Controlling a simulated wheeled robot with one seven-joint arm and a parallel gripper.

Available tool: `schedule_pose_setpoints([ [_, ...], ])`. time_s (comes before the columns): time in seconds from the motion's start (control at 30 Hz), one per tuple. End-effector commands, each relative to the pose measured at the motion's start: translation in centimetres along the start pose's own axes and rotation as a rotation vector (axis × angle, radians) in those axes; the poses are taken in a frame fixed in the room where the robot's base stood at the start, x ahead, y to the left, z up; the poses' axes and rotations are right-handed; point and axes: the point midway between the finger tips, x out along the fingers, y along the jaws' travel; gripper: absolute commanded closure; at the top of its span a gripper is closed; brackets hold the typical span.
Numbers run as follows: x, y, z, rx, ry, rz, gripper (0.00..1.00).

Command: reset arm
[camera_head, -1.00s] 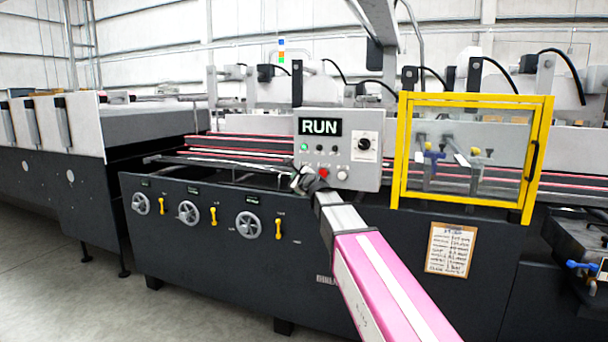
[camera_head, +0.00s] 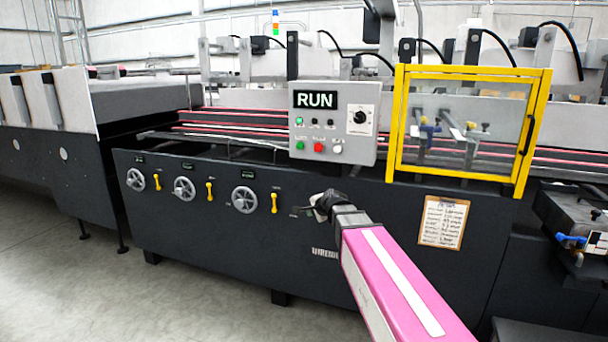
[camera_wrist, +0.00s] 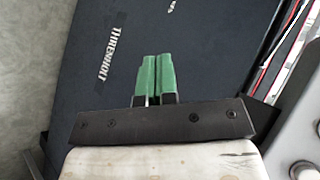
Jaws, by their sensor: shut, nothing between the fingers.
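My arm reaches in from the bottom of the head view, and my gripper (camera_head: 318,208) is in front of the dark machine front, below the control panel (camera_head: 333,122). In the wrist view my gripper (camera_wrist: 154,76) shows two green fingers side by side, shut with nothing between them. The dark machine front (camera_wrist: 110,45) with the "THRENHOLT" lettering lies beyond the fingers. The panel reads RUN, with a lit green light and green, red and white buttons that are all in clear sight.
A yellow-framed guard door (camera_head: 398,125) stands right of the panel. Several handwheels (camera_head: 184,188) with yellow levers line the machine front at left. A clipboard sheet (camera_head: 444,222) hangs at right. Grey floor (camera_head: 190,305) is open at the lower left.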

Motion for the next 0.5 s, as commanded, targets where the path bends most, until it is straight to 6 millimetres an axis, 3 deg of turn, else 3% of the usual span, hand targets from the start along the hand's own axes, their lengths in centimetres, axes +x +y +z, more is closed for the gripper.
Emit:
schedule_pose_setpoints([
  [0.03, -0.5, 3.8, 0.0, -0.088, -0.01, 0.08, 1.0],
  [0.17, -1.5, 12.3, -0.2, -0.326, -0.069, 0.284, 1.0],
  [0.3, -3.9, 21.1, -0.3, -0.563, -0.184, 0.497, 1.0],
  [0.4, -6.0, 26.4, -0.1, -0.705, -0.29, 0.628, 1.0],
  [0.5, -8.0, 30.4, 0.0, -0.809, -0.389, 0.725, 1.0],
])
